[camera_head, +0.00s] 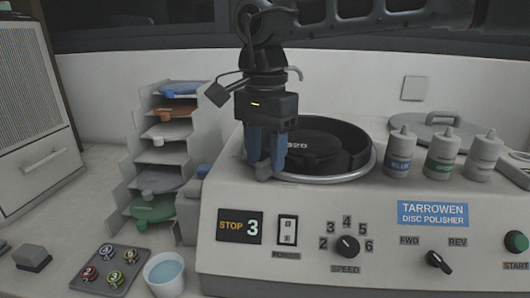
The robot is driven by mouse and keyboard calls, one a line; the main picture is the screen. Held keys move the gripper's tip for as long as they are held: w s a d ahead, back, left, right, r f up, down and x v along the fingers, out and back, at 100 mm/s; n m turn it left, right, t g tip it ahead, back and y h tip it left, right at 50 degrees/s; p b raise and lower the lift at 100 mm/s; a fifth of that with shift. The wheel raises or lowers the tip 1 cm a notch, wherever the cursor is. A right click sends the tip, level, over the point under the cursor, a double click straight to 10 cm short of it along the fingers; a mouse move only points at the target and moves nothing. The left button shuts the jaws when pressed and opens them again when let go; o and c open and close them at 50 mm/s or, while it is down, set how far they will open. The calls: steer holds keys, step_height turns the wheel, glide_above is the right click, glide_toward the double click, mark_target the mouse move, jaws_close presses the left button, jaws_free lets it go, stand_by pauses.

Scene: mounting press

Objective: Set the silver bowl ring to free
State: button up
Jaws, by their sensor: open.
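The silver bowl ring (330,179) runs around the rim of the dark round bowl (355,140) on top of the disc polisher. A dark disc marked 320 (318,146) lies in the bowl. My gripper (265,167) points down at the front left of the ring, with its blue fingers apart. A small grey piece shows between and below the fingertips; I cannot tell whether it is a tab of the ring or whether the fingers touch it. The gripper hides the left part of the ring. No marking for the ring's setting is readable.
The polisher's front panel has a STOP 3 display (240,226), power switch (287,231), speed knob (347,247), direction knob (438,261) and green start button (516,241). Several bottles (440,152) stand right of the bowl. A disc rack (160,155) and cup (165,273) are left.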

steer(key=shift+f, duration=0.35)
jaws_close()
stand_by(0.5)
